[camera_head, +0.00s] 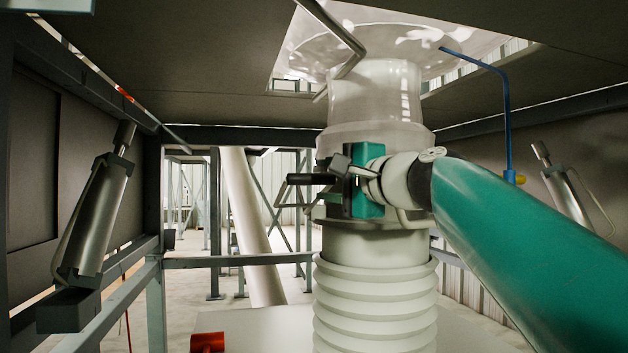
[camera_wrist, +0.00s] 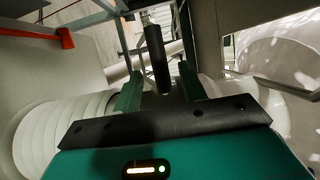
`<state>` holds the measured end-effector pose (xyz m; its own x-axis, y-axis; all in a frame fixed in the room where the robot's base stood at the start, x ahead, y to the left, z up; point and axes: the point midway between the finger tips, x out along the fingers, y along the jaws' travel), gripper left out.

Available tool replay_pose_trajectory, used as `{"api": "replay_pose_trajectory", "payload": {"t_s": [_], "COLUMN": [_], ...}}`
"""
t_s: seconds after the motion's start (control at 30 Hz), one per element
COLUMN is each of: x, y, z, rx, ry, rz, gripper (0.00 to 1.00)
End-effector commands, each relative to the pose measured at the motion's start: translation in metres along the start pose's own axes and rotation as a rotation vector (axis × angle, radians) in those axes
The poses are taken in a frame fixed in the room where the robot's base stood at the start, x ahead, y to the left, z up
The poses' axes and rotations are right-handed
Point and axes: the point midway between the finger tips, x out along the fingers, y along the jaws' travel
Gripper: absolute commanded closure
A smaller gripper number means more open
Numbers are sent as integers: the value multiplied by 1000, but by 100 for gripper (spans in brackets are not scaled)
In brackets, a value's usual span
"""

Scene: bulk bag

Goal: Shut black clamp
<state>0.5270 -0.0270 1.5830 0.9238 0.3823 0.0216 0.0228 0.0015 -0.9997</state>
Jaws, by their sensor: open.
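The black clamp's handle (camera_head: 306,179) sticks out to the left of the white spout in the head view, at the height of the band above the ribbed bellows. In the wrist view the black handle (camera_wrist: 157,58) stands upright between the two green fingers. My gripper (camera_wrist: 160,70) is open, with one finger on each side of the handle and visible gaps beside it. In the head view my gripper (camera_head: 345,178) is in front of the spout and hides much of the clamp's body. I cannot tell whether a finger touches the clamp.
The white spout (camera_head: 375,95) and ribbed bellows (camera_head: 375,300) stand close behind my gripper. A bent metal rod (camera_head: 345,38) hangs above, and a blue pipe (camera_head: 507,115) is at right. A red part (camera_wrist: 65,38) shows at upper left in the wrist view.

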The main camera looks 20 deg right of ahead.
Motion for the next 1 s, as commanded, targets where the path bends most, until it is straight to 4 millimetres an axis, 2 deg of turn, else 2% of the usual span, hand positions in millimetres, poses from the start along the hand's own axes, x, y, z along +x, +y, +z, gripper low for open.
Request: {"api": "replay_pose_trajectory", "payload": {"t_s": [0.03, 0.2, 0.33, 0.57, 0.67, 0.8, 1.0], "x": [11, 33, 39, 40, 40, 40, 40], "y": [1, 0, 0, 0, 0, 0, 1], "z": [1, 1, 2, 3, 3, 3, 2], "rx": [-1, 0, 0, 0, 0, 0, 0], "ry": [-1, -1, -1, -1, -1, -1, -1], "rz": [3, 1, 0, 0, 0, 0, 0], "gripper": [59, 59, 59, 59, 74, 100, 100]}}
